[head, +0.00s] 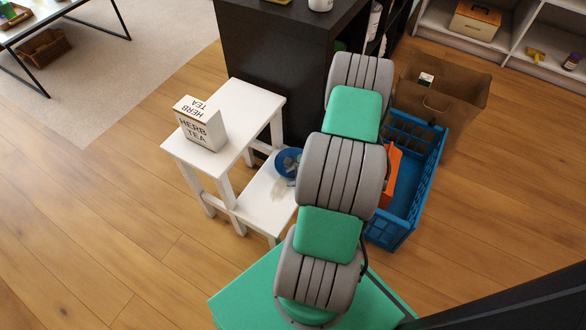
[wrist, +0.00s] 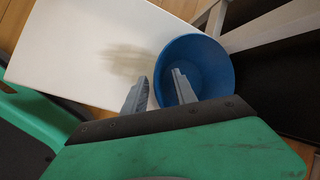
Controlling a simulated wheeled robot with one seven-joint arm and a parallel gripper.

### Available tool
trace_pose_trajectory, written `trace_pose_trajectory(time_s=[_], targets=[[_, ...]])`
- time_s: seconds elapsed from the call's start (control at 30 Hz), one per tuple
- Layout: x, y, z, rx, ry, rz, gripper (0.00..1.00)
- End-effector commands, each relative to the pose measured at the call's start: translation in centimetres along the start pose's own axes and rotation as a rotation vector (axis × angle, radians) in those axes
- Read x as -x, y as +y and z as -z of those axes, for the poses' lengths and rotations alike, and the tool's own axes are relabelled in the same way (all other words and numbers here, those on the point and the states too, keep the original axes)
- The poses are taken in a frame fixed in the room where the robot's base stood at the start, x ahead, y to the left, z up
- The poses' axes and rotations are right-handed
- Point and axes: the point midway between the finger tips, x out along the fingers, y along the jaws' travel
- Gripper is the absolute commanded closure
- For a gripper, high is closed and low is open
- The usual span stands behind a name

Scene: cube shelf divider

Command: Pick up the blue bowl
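The blue bowl (head: 281,168) stands on the lower step of a white step stool (head: 262,207), partly hidden by my arm and gripper in the head view. In the wrist view the bowl (wrist: 213,60) is at the upper right, with its open top facing the camera. My gripper (wrist: 160,77) is open at the bowl's left rim. One finger reaches over the inside of the bowl and the other is outside, over the white step. The rim wall lies between the fingers. I cannot tell whether either finger touches it.
A herb tea box (head: 202,124) stands on the stool's upper step. A dark cabinet (head: 270,70) rises behind the stool. A blue crate (head: 410,185) and a brown paper bag (head: 440,95) are right of my arm. Wooden floor is clear at the left.

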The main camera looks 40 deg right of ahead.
Motion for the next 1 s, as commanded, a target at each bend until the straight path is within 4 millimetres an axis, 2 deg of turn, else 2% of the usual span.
trace_pose_trajectory(time_s=[0.07, 0.47, 1.0], targets=[[0.08, -0.02, -0.02, 0.0, 0.0, 0.0, 0.68], [0.1, -0.02, -0.02, 0.001, 0.0, 0.0, 1.0], [0.11, -0.03, -0.02, 0.001, 0.0, 0.0, 1.0]])
